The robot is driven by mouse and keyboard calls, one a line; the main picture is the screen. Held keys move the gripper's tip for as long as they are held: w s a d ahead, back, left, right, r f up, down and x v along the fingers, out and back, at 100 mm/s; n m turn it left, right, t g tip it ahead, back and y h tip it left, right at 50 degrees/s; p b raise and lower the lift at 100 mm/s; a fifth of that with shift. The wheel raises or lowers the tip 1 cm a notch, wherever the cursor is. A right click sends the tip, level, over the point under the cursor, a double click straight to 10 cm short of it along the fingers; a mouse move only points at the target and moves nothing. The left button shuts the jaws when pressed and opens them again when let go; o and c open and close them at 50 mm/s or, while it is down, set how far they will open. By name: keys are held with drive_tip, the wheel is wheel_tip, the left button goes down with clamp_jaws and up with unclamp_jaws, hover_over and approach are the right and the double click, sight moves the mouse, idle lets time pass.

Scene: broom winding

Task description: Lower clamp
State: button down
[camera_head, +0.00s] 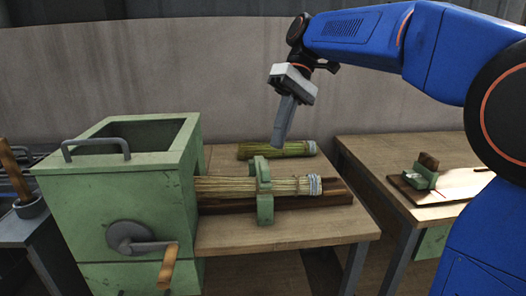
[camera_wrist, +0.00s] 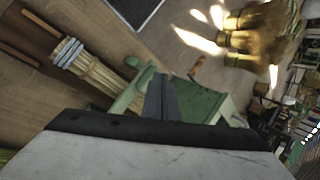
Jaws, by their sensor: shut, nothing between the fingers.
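The green clamp (camera_head: 264,190) stands across the broom bundle on the wooden table; its top sits above the straw and its lower part is at the front side of the bundle. In the wrist view the clamp (camera_wrist: 128,95) is just left of my fingers. The straw broom bundle (camera_head: 232,186) lies with its left end at the green machine and its bound grey end (camera_head: 316,185) to the right; it also shows in the wrist view (camera_wrist: 100,72). My gripper (camera_head: 279,144) is shut and empty, pointing down above the clamp, apart from it. Its fingers show in the wrist view (camera_wrist: 162,98).
The green machine (camera_head: 120,205) with a crank (camera_head: 140,244) stands at left. A second straw bundle (camera_head: 277,150) lies behind the clamp. A wooden bench (camera_head: 400,155) on the right holds a small green holder (camera_head: 422,178). The table's front right (camera_head: 300,225) is clear.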

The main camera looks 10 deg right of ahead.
sight(264, 167)
drive_tip(key=w+a+r+m+t+h, duration=0.1)
drive_tip(key=a+r+m+t+h, duration=0.3)
drive_tip(key=r+m, duration=0.45)
drive_tip(key=shift+n, duration=0.55)
drive_tip(key=f, duration=0.4)
drive_tip(key=s+f, duration=0.1)
drive_tip(key=f, duration=0.7)
drive_tip(key=shift+s+f, duration=0.2)
drive_tip(key=shift+f, duration=0.1)
drive_tip(key=shift+s+f+t, duration=0.3)
drive_tip(key=shift+s+f, duration=0.05)
drive_tip(key=shift+f, duration=0.15)
drive_tip(key=shift+s+f, duration=0.25)
drive_tip(key=shift+f, duration=0.4)
